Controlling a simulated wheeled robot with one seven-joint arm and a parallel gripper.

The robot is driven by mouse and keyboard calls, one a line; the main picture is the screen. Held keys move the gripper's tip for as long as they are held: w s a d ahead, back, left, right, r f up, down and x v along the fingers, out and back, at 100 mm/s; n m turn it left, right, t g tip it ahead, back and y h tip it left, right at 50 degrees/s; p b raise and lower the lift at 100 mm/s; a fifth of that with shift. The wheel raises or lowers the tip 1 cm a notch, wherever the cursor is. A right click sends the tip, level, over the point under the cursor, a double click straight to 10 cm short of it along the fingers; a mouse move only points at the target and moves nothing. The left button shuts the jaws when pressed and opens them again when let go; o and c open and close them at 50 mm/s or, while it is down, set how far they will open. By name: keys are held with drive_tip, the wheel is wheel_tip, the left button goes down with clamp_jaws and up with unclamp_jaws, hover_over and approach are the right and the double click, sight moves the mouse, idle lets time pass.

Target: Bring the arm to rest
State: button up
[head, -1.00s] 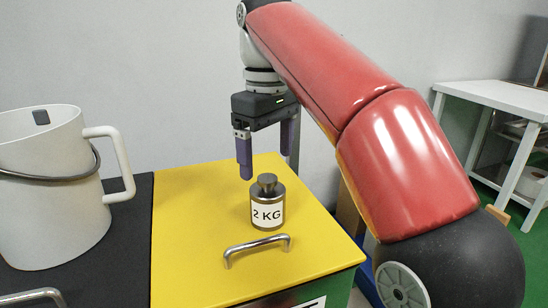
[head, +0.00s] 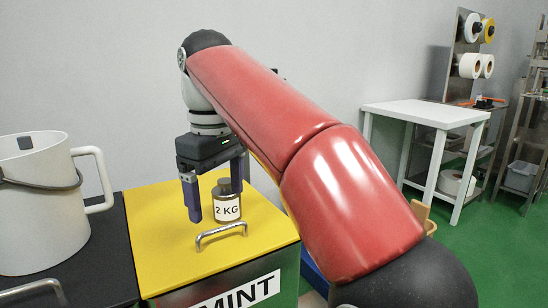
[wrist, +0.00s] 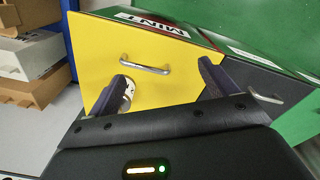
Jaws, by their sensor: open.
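My gripper (head: 216,203) is open and empty, with its purple fingers pointing down over the yellow lid (head: 165,215). A steel weight marked 2 KG (head: 228,208) stands upright on the lid. In the head view one finger is just left of the weight and the other shows behind its top. In the wrist view the weight (wrist: 129,92) is mostly hidden behind the left finger. The gap between the fingers (wrist: 163,74) shows bare lid and its metal handle. Whether a finger touches the weight I cannot tell.
A white jug (head: 38,215) stands on a dark lid at the left. The yellow lid's metal handle (head: 221,232) is at the front, above a MINT label (head: 240,292). A white table (head: 425,113) and shelving stand at the right. Green floor is open there.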

drive_tip(key=s+d+f+m+t, duration=0.2)
drive_tip(key=s+d+f+m, duration=0.4)
drive_tip(key=d+f, duration=0.4)
drive_tip(key=s+d+f+m+t, duration=0.3)
drive_tip(key=s+d+f+m, duration=0.3)
drive_tip(key=d+f, duration=0.5)
drive_tip(key=s+d, duration=0.2)
drive_tip(key=d, duration=0.1)
drive_tip(key=shift+s+d, duration=0.3)
drive_tip(key=shift+s, duration=0.05)
drive_tip(key=shift+f, duration=0.1)
